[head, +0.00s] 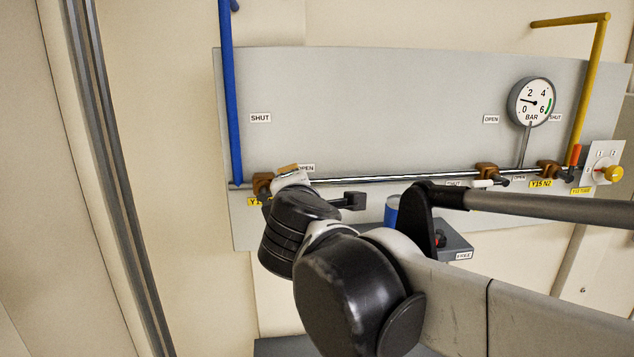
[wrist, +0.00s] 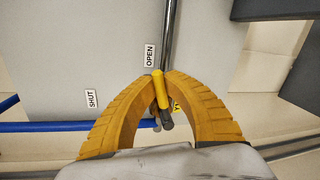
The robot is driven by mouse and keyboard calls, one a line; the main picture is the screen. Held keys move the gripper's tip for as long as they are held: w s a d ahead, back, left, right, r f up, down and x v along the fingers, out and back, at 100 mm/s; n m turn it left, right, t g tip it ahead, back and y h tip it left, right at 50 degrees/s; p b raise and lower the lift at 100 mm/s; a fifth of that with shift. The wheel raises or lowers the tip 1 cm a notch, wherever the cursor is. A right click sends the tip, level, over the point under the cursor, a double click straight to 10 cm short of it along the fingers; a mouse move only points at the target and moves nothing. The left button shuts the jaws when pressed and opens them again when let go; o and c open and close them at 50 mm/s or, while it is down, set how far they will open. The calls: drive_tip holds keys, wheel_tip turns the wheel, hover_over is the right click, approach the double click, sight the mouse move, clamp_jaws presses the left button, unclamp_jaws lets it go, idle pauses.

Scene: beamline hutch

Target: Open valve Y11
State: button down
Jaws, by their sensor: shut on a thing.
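The valve at the left end of the pipe has a brown body (head: 262,184) and a yellow tag (head: 254,202). Only "Y1" of the tag shows, so I cannot confirm Y11. In the wrist view its yellow lever (wrist: 159,90) lies nearly in line with the pipe, its tip towards the OPEN label (wrist: 150,56). The SHUT label (wrist: 91,99) is off to the side. My gripper (wrist: 158,84) has its ribbed yellow fingers shut on the lever. In the head view my arm hides the lever and most of the gripper (head: 288,169).
The steel pipe (head: 390,178) runs right along the grey panel (head: 370,110) to other valves, including one tagged Y15 N2 (head: 541,184). A gauge (head: 532,102) stands above. A blue pipe (head: 230,90) rises at the left. A grey box (head: 456,246) sits below the pipe.

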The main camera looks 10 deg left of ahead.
drive_tip(key=shift+d+f+m+y+b, duration=0.1)
drive_tip(key=shift+f+m+y+b, duration=0.4)
drive_tip(key=shift+f+m, duration=0.65)
drive_tip(key=shift+r+m, duration=0.15)
drive_tip(key=shift+m, duration=0.1)
drive_tip(key=c, duration=1.4)
unclamp_jaws()
drive_tip(key=shift+c, duration=0.2)
drive_tip(key=shift+s, duration=0.1)
drive_tip(key=v, duration=1.2)
drive_tip(key=shift+r, duration=0.2)
